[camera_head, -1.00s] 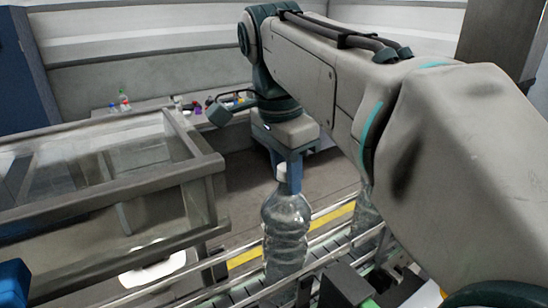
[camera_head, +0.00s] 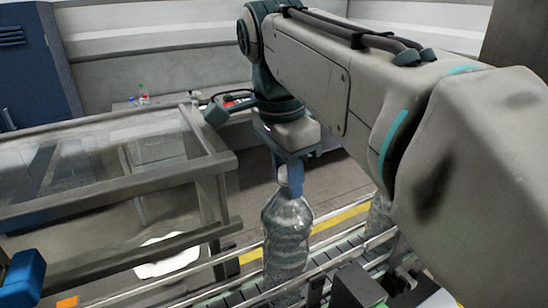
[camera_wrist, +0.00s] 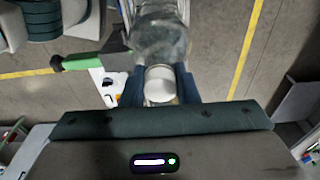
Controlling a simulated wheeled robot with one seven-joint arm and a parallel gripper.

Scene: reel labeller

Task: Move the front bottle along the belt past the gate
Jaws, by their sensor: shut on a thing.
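The front bottle (camera_head: 286,238) is clear plastic with a white cap. It stands upright at the belt (camera_head: 240,297), between the guide rails. My gripper (camera_head: 291,176) is above it, pointing down, with its blue fingers shut on the bottle's neck just under the cap. In the wrist view the white cap (camera_wrist: 160,85) sits between the two fingers, with the bottle body (camera_wrist: 160,35) beyond it. A second clear bottle (camera_head: 379,217) stands further right along the belt, partly hidden by my arm. I cannot make out the gate for certain.
A glass-panelled frame (camera_head: 120,165) stands left of the bottle, close to the belt. Metal guide rails (camera_head: 335,245) run along the belt. A dark block (camera_head: 356,287) and other machine parts are at the lower right. Small bottles stand on a back bench (camera_head: 142,95).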

